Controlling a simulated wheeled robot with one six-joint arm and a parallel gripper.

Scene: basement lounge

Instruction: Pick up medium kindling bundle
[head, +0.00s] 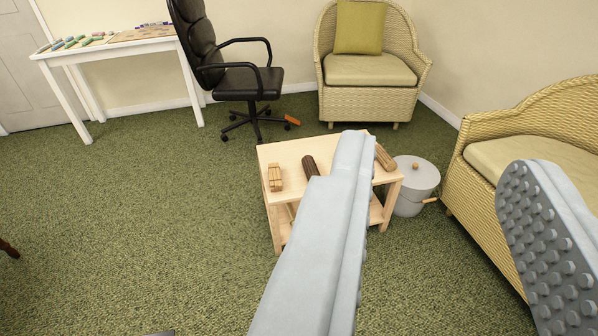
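A small light-wood table (291,152) with a lower shelf stands mid-floor. On its top left is a short tan bundle (275,177) that looks like tied wood. A dark brown log-like piece (310,166) lies in the middle. A longer tan-brown piece (385,157) lies at the right edge of the top. I cannot tell which one is the medium kindling bundle. My gripper (440,158) is open, its two grey fingers wide apart with nothing between them. The left finger hides part of the tabletop, including the area between the dark and right pieces.
A grey lidded pot (417,178) stands on the floor right of the table. A wicker sofa (480,180) is at the right, a wicker armchair (368,102) behind. A black office chair (240,83) and white table (110,50) stand back left.

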